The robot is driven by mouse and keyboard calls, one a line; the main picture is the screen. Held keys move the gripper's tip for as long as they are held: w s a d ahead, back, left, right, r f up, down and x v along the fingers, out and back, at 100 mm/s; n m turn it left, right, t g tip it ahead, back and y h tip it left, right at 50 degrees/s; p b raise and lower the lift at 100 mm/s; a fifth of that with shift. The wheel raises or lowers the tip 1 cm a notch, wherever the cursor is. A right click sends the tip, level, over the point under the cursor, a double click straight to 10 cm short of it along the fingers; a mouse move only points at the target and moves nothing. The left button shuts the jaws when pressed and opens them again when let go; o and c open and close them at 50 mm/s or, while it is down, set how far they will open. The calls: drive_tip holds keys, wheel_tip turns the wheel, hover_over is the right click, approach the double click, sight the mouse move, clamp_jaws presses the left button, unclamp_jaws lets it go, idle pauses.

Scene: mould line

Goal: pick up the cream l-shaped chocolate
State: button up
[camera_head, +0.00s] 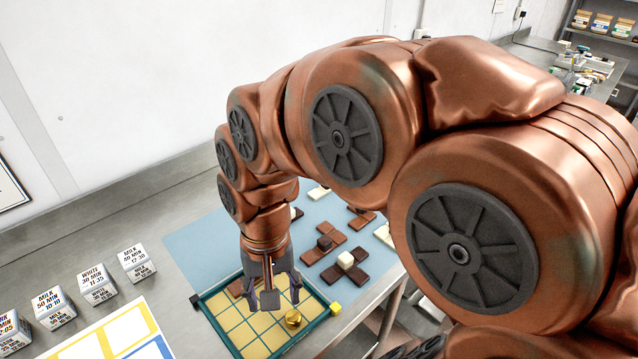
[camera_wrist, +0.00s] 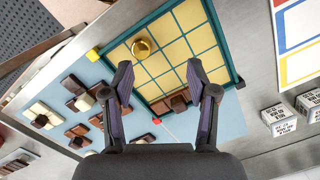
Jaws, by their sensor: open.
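Nothing is between the fingertips. A cream chocolate with a dark square on it (camera_wrist: 36,108) lies on the blue mat at the left of the wrist view, apart from my gripper. In the head view it (camera_head: 384,236) is partly hidden by my arm. Another cream piece (camera_head: 318,191) lies farther back, partly behind my arm. I cannot tell for certain which one is L-shaped.
The yellow-celled tray (camera_head: 333,316) holds a brass knob (camera_head: 293,318) and a brown chocolate (camera_wrist: 172,103). Several brown chocolates, one with a cream square (camera_head: 346,260), lie on the blue mat (camera_head: 195,245). Labelled blocks (camera_head: 136,262) stand at the left. My arm hides much of the right.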

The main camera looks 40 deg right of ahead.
drive_tip(key=w+d+r+m+t, duration=0.1)
drive_tip(key=w+d+m+t, duration=0.1)
drive_tip(key=w+d+m, duration=0.55)
drive_tip(key=m+t, duration=0.3)
drive_tip(key=m, duration=2)
approach(330, 189)
drive_tip(key=shift+w+f+n+h+p, duration=0.25)
drive_tip(key=shift+w+f+h+p, duration=0.05)
drive_tip(key=shift+w+f+p, duration=0.75)
drive_tip(key=shift+p, duration=0.05)
drive_tip(key=p+x, duration=0.1)
drive_tip(key=x, duration=0.2)
drive_tip(key=shift+w+a, duration=0.15)
drive_tip(key=shift+w, duration=0.1)
drive_tip(key=shift+w+f+p, duration=0.2)
drive_tip(key=shift+f+p, duration=0.1)
drive_tip(key=shift+f, duration=0.2)
clamp_jaws()
